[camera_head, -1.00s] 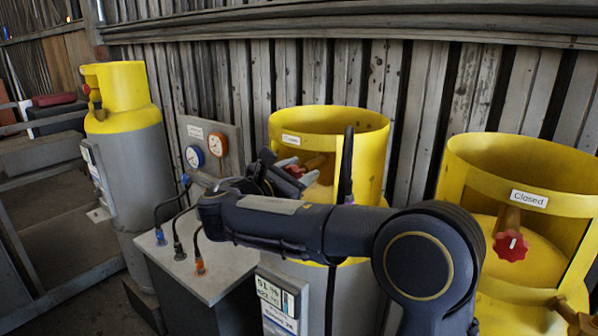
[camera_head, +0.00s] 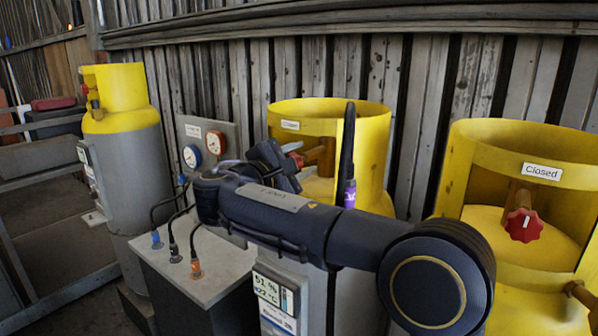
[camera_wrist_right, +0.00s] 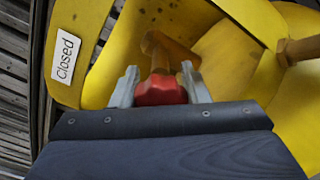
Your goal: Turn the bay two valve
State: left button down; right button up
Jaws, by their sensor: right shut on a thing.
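The middle gas cylinder has a yellow collar (camera_head: 370,135) with a "Closed" label (camera_head: 290,125). Its red valve knob (camera_head: 297,160) sits on a brass stem inside the collar opening. My right gripper (camera_head: 290,170) is at this knob. In the right wrist view the red knob (camera_wrist_right: 160,90) lies between the two grey fingers (camera_wrist_right: 158,86), which are shut on it. The "Closed" label (camera_wrist_right: 65,58) shows at the left there. My arm hides part of the cylinder's front. My left gripper is not in view.
Another yellow-topped cylinder (camera_head: 480,150) stands at right with a red knob (camera_head: 524,224) and a "Closed" label. A third cylinder (camera_head: 140,165) stands at left. A grey cabinet (camera_head: 195,275) with hoses and a gauge panel (camera_head: 225,130) stand between. A plank wall closes the back.

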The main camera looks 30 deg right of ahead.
jog(key=m+b, duration=0.1)
jog(key=m, duration=0.1)
jog(key=m+b, duration=0.1)
jog(key=b, duration=0.1)
jog(key=shift+f+m, duration=0.35)
jog(key=shift+m, duration=0.05)
jog(key=m+b, duration=0.3)
jog(key=shift+m, duration=0.3)
jog(key=m+b, duration=0.3)
jog(key=m, duration=0.1)
jog(key=shift+m+b, duration=0.85)
jog(key=shift+m, duration=0.35)
jog(key=shift+r, duration=0.1)
jog(key=o, duration=1)
jog(key=shift+c, duration=0.2)
